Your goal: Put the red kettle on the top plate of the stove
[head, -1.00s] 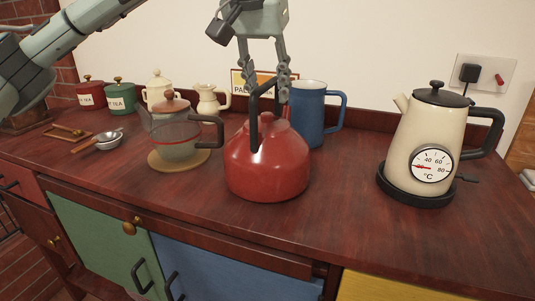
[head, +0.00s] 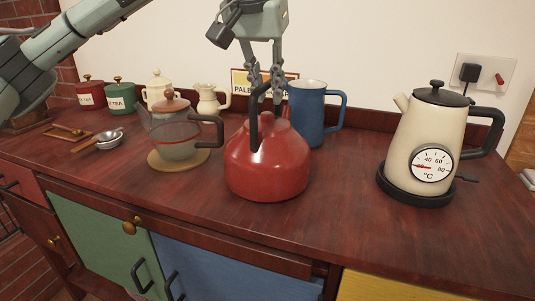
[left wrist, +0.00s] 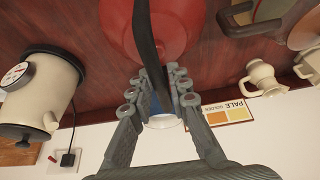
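The red kettle (head: 268,168) stands upright on the dark red wooden counter, its black arched handle raised. My left gripper (head: 266,84) comes down from above. Its fingers are drawn in on either side of the top of the handle and look shut on it. In the left wrist view the black handle runs between the gripper's fingers (left wrist: 160,82), with the red kettle body (left wrist: 186,25) beyond. My right gripper is not in view. No stove shows in these frames.
A blue jug (head: 308,118) stands close behind the kettle. A glass teapot (head: 176,137) on a round mat is at its left. A cream electric kettle (head: 420,130) stands on a black base (head: 405,193) at right. Bare counter (head: 335,190) lies between the two kettles.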

